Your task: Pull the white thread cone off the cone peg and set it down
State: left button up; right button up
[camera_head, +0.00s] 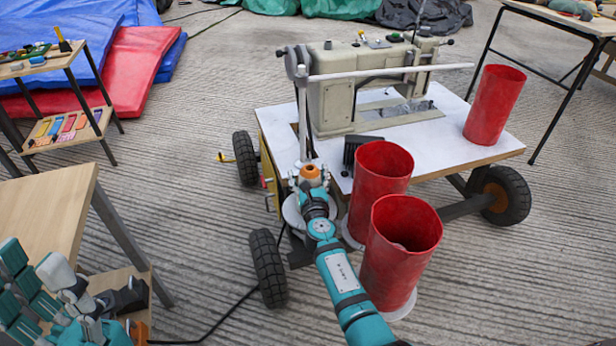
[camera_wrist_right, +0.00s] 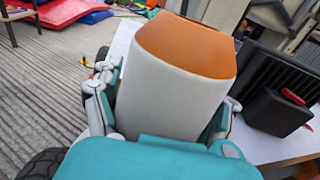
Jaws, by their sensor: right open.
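The white thread cone (camera_wrist_right: 170,90) with an orange top fills the middle of the right wrist view. It stands upright, and its orange top (camera_head: 312,172) shows at the near left corner of the sewing table in the head view. The cone peg is hidden by the cone and my gripper. My right gripper (camera_head: 310,188) is open, with one finger on each side of the cone; whether the pads touch it I cannot tell. My left gripper (camera_head: 62,285) is at the lower left of the head view, away from the cone; its jaw opening is unclear.
A beige sewing machine (camera_head: 335,95) stands on the white-topped wheeled table (camera_head: 460,148). Red cylinders stand close right of my right arm (camera_head: 380,170) (camera_head: 400,245) and at the table's far right (camera_head: 495,105). A wooden table (camera_head: 45,215) is at left.

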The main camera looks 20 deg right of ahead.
jog(key=shift+f, duration=0.1)
grip_shut()
dwell(0.7)
